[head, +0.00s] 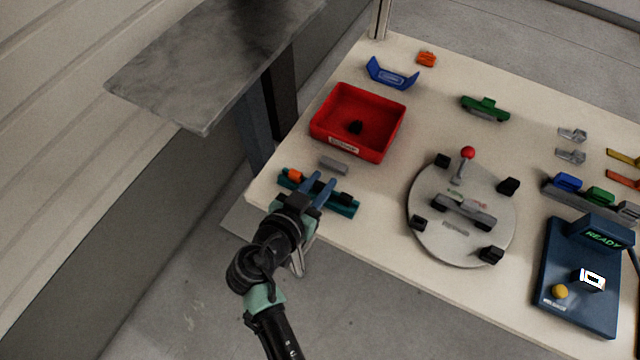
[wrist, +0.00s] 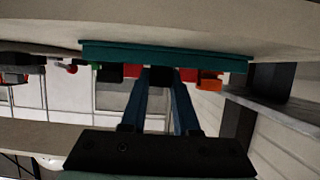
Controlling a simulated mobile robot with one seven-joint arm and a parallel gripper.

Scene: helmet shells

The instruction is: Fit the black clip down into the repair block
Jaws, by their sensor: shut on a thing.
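The teal block (head: 288,186) lies at the front left corner of the table. It carries an orange clip (head: 295,175) near its left end and a black piece (head: 347,197) near its right end. My gripper (head: 320,181) is over the middle of this block, its two blue fingers shut on a black clip (wrist: 160,78). In the wrist view, which is upside down, the held clip is at the teal block (wrist: 165,54), between the orange clip (wrist: 210,80) and another black piece (wrist: 110,73). I cannot tell how deep it sits. In the head view my fingers hide it.
A grey bar (head: 333,165) lies just behind the teal block, before a red bin (head: 386,118) with a dark piece inside. A round plate (head: 437,249) with a red-knobbed lever stands to the right. A blue READY station (head: 570,312) is at far right.

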